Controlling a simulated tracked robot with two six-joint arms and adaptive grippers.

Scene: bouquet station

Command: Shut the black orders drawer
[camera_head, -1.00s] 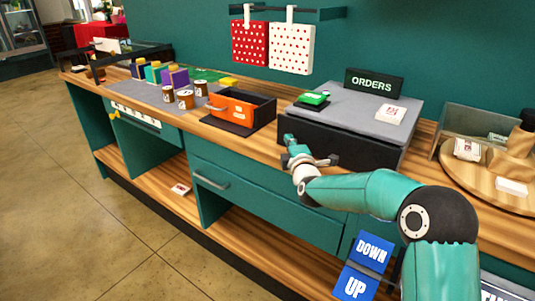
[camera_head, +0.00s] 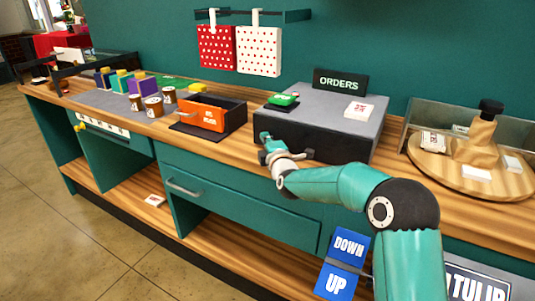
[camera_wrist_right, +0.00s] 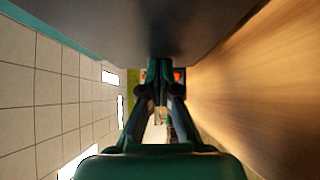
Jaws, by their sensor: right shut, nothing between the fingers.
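The black orders drawer (camera_head: 338,139) is the dark front of a grey-topped box on the counter, below the ORDERS sign (camera_head: 341,81). I see no clear gap around its front and cannot tell whether it is fully shut. My right gripper (camera_head: 265,140) is at the left end of this front, very close to it; contact is unclear. In the right wrist view the gripper's fingers (camera_wrist_right: 160,75) are together and empty, with a dark surface close above and the wooden counter at the right. My left gripper is not in view.
A green item (camera_head: 284,99) and a white card (camera_head: 359,111) lie on the box top. A round wooden board (camera_head: 510,182) with bottle and cards is to the right.

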